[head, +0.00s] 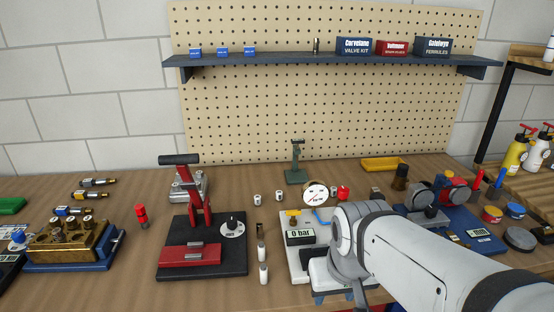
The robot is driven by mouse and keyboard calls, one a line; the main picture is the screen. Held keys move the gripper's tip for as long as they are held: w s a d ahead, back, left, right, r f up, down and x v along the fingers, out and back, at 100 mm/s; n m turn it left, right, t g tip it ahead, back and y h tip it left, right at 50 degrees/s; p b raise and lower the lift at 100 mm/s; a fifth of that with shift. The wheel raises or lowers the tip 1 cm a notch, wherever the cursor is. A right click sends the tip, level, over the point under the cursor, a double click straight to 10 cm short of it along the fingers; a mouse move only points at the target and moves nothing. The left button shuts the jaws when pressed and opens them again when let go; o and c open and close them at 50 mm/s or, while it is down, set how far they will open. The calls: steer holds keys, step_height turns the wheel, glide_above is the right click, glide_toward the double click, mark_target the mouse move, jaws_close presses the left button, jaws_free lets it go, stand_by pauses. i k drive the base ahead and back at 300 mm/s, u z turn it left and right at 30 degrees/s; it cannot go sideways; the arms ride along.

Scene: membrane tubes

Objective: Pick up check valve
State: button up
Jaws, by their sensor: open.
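No part is labelled as the check valve, and I cannot tell for certain which one it is. A small upright metal cylinder (316,46) stands on the wall shelf, left of the blue box marked "VALVE KIT" (354,46). Several dark fittings with brass ends (93,182) lie on the bench at the left. My gripper (334,297) points down at the bottom centre, in front of the white unit reading "0 bar" (300,237). It is open, with its fingers apart, and no part shows between them. My wrist and forearm hide part of the bench behind them.
A red lever press (190,254) on a black base stands left of centre. Small white cylinders (262,250) stand beside it. A brass block on a blue base (66,242) is at the left. Blue-based equipment (470,235) crowds the right. A pegboard (320,120) closes the back.

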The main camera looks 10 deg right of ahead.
mark_target(257, 199)
steer(key=u, duration=0.65)
steer(key=k, duration=1.1)
steer(key=z, duration=0.25)
steer(key=i, duration=1.5)
steer(key=z, duration=0.05)
